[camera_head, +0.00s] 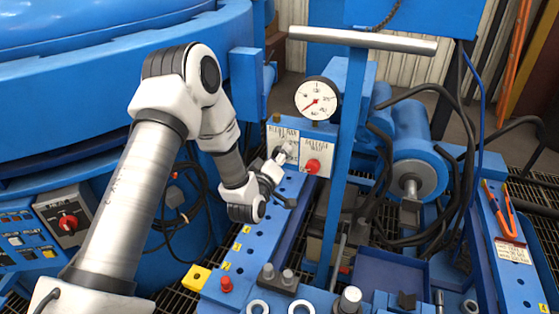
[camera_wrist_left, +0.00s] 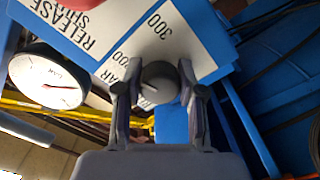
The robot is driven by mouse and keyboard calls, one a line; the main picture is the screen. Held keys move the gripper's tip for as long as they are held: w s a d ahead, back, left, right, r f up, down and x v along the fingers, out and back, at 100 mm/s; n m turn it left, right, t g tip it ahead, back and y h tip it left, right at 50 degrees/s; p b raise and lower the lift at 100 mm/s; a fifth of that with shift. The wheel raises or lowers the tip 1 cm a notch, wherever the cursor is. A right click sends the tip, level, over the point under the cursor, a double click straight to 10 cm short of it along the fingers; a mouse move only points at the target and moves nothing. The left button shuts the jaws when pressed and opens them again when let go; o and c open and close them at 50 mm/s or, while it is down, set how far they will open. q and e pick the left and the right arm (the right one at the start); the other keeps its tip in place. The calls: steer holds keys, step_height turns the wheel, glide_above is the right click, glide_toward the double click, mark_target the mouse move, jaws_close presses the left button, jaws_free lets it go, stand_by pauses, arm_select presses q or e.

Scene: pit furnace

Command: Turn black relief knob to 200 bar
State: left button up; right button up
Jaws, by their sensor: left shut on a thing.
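The black relief knob (camera_wrist_left: 160,80) shows in the left wrist view as a dark round knob on a white scale plate (camera_wrist_left: 132,40) with printed numbers, including 300. A small pale mark shows on the knob's face; its exact setting is hard to read. My left gripper (camera_wrist_left: 160,91) is shut on the knob, with one finger on each side. In the head view my left gripper (camera_head: 281,158) is at the left plate of the blue valve block, and it hides the knob there.
A pressure gauge (camera_head: 318,98) with a red needle stands above the block. A red knob (camera_head: 312,166) sits on the plate just right of my gripper. A blue post (camera_head: 345,150) with a grey crossbar (camera_head: 362,40) rises close by on the right.

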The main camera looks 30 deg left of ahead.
arm_select(q)
steer(key=shift+n+b, duration=0.7)
steer(key=shift+n, duration=0.5)
steer(key=shift+r, duration=0.1)
steer(key=o, duration=1.2)
steer(key=shift+c, duration=0.2)
steer(key=v, duration=1.2)
